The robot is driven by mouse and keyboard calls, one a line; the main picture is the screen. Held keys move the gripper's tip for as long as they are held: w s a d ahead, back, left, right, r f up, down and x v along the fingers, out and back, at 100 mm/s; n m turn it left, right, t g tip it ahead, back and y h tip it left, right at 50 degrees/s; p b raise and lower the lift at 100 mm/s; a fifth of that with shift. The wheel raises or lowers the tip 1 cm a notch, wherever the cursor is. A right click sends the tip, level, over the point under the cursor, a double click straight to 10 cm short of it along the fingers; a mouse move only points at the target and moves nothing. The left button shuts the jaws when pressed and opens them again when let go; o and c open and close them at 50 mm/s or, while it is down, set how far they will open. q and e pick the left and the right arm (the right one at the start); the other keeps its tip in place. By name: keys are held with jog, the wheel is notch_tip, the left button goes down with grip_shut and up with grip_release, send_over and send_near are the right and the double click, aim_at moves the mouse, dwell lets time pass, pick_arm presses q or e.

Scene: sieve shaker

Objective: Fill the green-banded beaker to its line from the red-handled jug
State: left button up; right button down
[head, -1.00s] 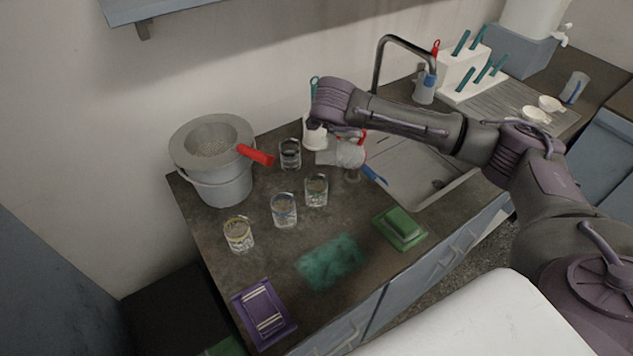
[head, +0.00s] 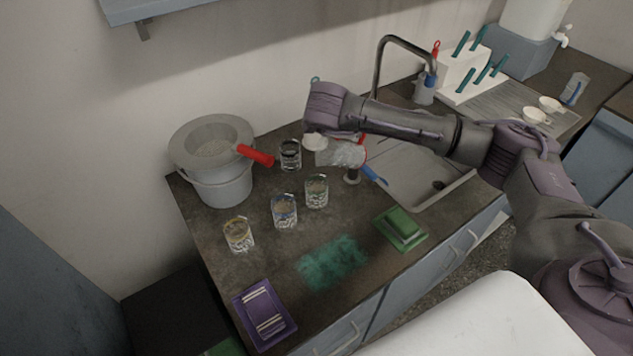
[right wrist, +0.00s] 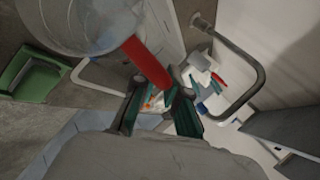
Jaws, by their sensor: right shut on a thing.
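The green-banded beaker (head: 316,191) stands upright on the counter, right of the blue-banded beaker (head: 284,211). How full it is cannot be made out. The clear jug (head: 343,154) is held above the counter, behind and right of the green-banded beaker, and looks tilted. Its red handle (right wrist: 147,62) lies between the fingers of my right gripper (right wrist: 158,112) in the right wrist view, where the jug body (right wrist: 82,22) also shows. My right gripper is shut on this handle; in the head view my wrist partly covers the grip. My left gripper is out of view.
A yellow-banded beaker (head: 239,235) and a dark-banded beaker (head: 290,154) stand near the green-banded one. A grey bucket (head: 222,187) with a red-handled sieve is at left. The sink (head: 420,178) and tall faucet (head: 377,70) are at right. A green sponge tray (head: 400,229) lies in front.

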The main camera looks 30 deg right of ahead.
jog(key=shift+a+r+h, duration=0.45)
jog(key=shift+r+h, duration=0.2)
jog(key=shift+h, duration=0.15)
dwell(1.4)
jog(key=shift+s+a+f+n+t+h+b, duration=0.15)
jog(key=shift+a+n+t+h+b, duration=0.2)
jog(key=shift+a+h+b, duration=0.5)
dwell(3.4)
